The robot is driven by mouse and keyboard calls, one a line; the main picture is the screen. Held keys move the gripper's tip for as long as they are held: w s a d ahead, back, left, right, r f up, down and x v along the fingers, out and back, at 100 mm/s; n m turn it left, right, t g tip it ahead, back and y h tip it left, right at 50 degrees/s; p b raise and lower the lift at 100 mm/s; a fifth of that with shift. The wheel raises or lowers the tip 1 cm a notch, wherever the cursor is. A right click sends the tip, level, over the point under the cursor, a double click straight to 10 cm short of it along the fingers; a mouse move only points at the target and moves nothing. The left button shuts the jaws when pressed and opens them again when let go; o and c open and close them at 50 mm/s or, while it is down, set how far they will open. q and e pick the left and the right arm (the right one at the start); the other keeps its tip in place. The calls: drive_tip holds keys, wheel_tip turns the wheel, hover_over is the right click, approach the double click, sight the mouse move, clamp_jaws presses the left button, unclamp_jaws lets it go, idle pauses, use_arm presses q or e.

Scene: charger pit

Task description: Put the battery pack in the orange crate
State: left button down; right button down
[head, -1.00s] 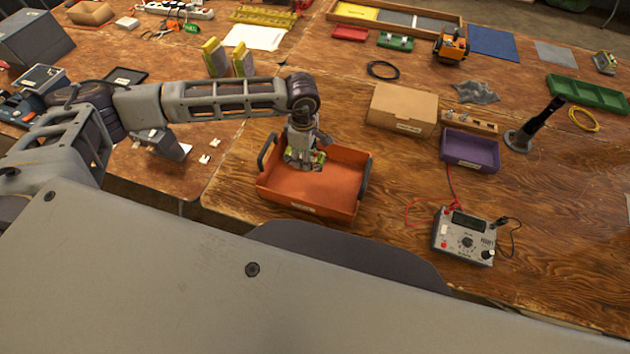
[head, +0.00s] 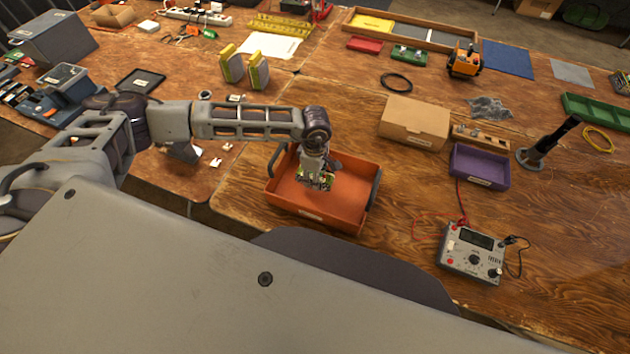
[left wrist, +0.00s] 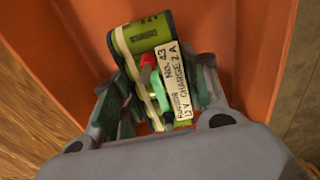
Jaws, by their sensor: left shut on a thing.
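The orange crate (head: 318,213) stands on the wooden table in the middle of the head view, with dark handles at its ends. My left gripper (head: 316,178) is inside the crate's outline, pointing down. It is shut on the battery pack (left wrist: 150,36), a green pack with a white label reading "CHARGE 2 A" in the left wrist view. In the head view the pack is mostly hidden by the gripper. Orange crate surface (left wrist: 100,22) lies behind the pack in the left wrist view. I cannot tell whether the pack touches the crate floor. My right gripper is not in view.
A cardboard box (head: 414,122) and a purple tray (head: 480,166) stand right of the crate. A grey meter (head: 471,254) with red and black leads sits at the lower right. A black stand (head: 545,145) is farther right. Table between crate and meter is mostly clear.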

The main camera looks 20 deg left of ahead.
use_arm(q)
drive_tip(key=shift+f, duration=1.85)
drive_tip(key=shift+f, duration=0.15)
drive_tip(key=c, duration=0.8)
unclamp_jaws()
drive_tip(key=shift+o, duration=0.2)
wheel_tip(320, 180, up, 12)
drive_tip(key=shift+r+b, duration=0.15)
drive_tip(key=shift+b, duration=0.35)
